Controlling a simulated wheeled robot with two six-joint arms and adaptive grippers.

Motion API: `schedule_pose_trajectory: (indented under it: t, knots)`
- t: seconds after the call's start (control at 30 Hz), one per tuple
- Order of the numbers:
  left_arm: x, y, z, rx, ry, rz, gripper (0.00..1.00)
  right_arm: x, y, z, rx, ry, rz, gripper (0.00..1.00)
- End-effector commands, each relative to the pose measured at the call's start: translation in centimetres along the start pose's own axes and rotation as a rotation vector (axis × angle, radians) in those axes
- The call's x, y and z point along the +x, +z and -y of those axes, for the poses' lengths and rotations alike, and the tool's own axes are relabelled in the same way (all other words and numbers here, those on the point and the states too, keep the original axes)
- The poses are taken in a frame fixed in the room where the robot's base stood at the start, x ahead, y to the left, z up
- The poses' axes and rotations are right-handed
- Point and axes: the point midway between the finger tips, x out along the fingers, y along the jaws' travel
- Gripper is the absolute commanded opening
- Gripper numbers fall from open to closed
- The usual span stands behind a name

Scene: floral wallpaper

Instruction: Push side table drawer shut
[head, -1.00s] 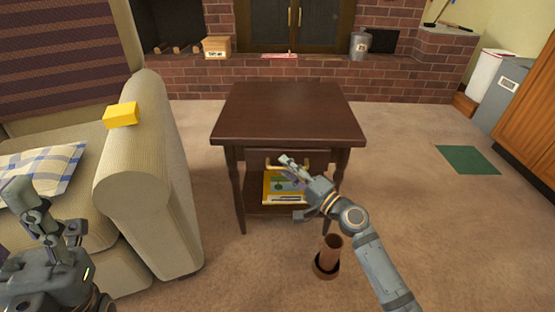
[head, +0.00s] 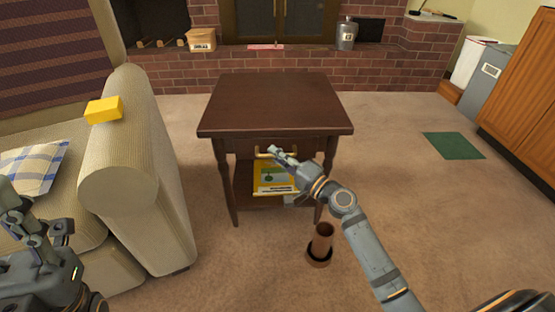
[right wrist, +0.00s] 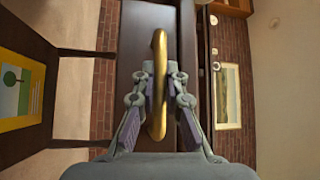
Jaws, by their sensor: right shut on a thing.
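The dark brown side table (head: 275,105) stands ahead on the carpet. Its drawer (head: 292,146) sits under the top, with a brass handle (head: 262,153) across its front. My right gripper (head: 280,152) is at the handle. In the right wrist view the right gripper (right wrist: 157,95) has its fingers on both sides of the brass handle (right wrist: 158,60), shut on it. How far the drawer stands out is hard to tell, as my arm covers part of it. My left gripper (head: 12,205) is at the left edge, away from the table; its fingers are unclear.
A yellow book (head: 272,178) lies on the table's lower shelf. A brown pot (head: 321,240) stands on the carpet below my right arm. A beige sofa (head: 125,170) with a yellow block (head: 103,109) is left.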

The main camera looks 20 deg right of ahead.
Motion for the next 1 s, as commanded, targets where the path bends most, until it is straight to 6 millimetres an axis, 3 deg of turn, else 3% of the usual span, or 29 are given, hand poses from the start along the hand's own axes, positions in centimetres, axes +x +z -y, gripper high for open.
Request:
schedule_pose_trajectory:
  t: [0.2, 0.5, 0.53, 0.67, 1.0]
  knots:
    - [-1.3, 0.2, -0.3, 0.004, 0.004, 0.006, 0.4, 2.1, -2.2, -0.7, -0.001, -0.001, -0.001, 0.0]
    - [-1.2, 0.3, -0.3, 0.005, 0.004, 0.007, 0.4, 2.3, -2.5, -0.5, -0.002, -0.001, -0.006, 0.0]
    - [-1.2, 0.3, -0.3, 0.005, 0.004, 0.006, 0.4, 2.3, -2.5, -0.5, -0.003, -0.001, -0.007, 0.15]
    - [-1.2, 0.2, -0.3, 0.006, 0.004, 0.006, 0.4, 2.3, -2.4, -0.5, -0.002, -0.001, -0.005, 0.33]
    - [-1.2, 0.3, -0.3, 0.005, 0.007, 0.008, 0.4, 2.0, -2.3, -0.6, -0.002, 0.001, -0.002, 0.35]
